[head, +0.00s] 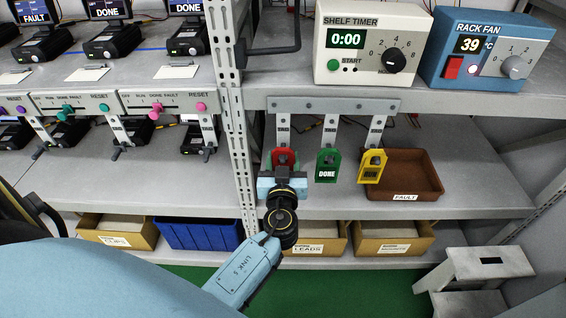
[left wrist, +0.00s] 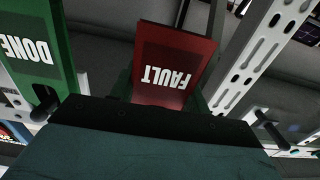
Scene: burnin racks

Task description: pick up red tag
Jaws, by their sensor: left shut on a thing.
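The red tag (head: 284,155) hangs at the left end of the hook rail (head: 333,105), partly hidden behind my left gripper (head: 283,181) in the head view. In the left wrist view the red tag (left wrist: 177,65) reads FAULT, upside down, and its end sits at the jaws. My left gripper is shut on the red tag. Whether the tag still rests on its hook I cannot tell. The green DONE tag (head: 327,166) hangs just to the right, and the yellow tag (head: 372,166) hangs further right. My right gripper is not in view.
A brown FAULT tray (head: 425,170) sits on the shelf right of the tags. A perforated rack post (head: 236,130) stands close left of my gripper. The shelf timer (head: 370,45) and rack fan box (head: 485,50) stand above. Labelled bins, including a blue one (head: 197,235), sit below.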

